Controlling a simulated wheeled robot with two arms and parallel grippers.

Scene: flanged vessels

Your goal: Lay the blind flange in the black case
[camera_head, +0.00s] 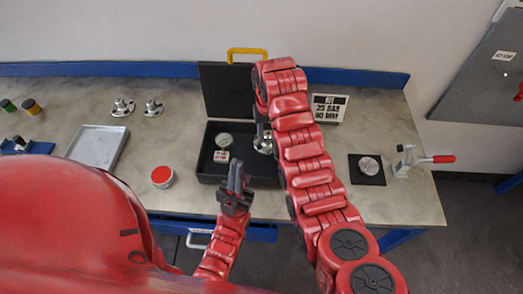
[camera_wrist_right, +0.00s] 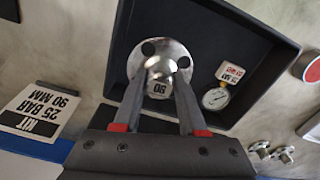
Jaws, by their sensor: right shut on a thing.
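The black case (camera_head: 212,168) lies open on the bench, its lid (camera_head: 226,92) standing up behind it. My right gripper (camera_head: 263,128) is over the right part of the case. The flange (camera_head: 263,146) is partly hidden by my right arm in the head view. Whether it touches the case floor I cannot tell. My left gripper (camera_head: 236,178) is at the case's front edge; its jaw gap is unclear.
A gauge (camera_wrist_right: 215,98) and a small labelled block (camera_wrist_right: 230,72) are in the case. A kit sign (camera_head: 328,107) stands right of it. A red-topped tin (camera_head: 162,176), a grey tray (camera_head: 98,146) and two flanged fittings (camera_head: 153,107) are left. A black pad (camera_head: 358,176) holds a disc.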

